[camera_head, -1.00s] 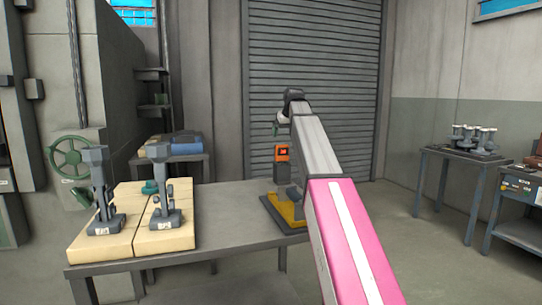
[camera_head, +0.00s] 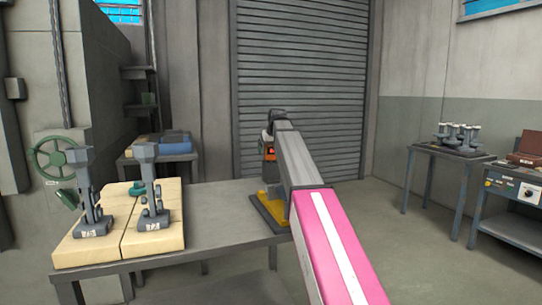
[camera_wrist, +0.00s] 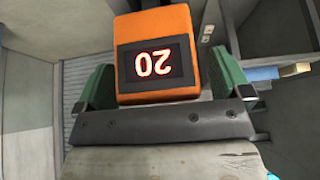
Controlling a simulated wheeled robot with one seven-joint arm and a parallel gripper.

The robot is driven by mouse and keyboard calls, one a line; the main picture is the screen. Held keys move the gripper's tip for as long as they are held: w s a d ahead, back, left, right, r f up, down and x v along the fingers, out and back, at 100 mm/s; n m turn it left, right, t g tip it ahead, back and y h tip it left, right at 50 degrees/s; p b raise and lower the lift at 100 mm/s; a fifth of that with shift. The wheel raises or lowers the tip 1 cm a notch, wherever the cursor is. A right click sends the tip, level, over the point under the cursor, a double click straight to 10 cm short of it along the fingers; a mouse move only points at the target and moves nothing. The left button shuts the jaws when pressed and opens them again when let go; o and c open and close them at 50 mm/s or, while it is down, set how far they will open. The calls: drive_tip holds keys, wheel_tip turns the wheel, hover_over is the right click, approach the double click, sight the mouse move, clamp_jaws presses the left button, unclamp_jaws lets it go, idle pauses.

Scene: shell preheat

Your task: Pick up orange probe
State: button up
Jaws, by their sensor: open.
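My gripper (camera_wrist: 160,80) is open, with one green finger on each side of the probe. In the head view the fingers are hidden behind my arm.
Two grey stands (camera_head: 89,195) (camera_head: 151,190) sit on pale blocks at the table's left. The table (camera_head: 225,215) is bare between the blocks and the yellow base. A side table (camera_head: 450,153) with metal parts and a control bench (camera_head: 515,190) stand at the right.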

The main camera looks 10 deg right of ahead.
drive_tip(key=shift+f, duration=0.1)
drive_tip(key=c, duration=1.1)
drive_tip(key=shift+w, duration=0.1)
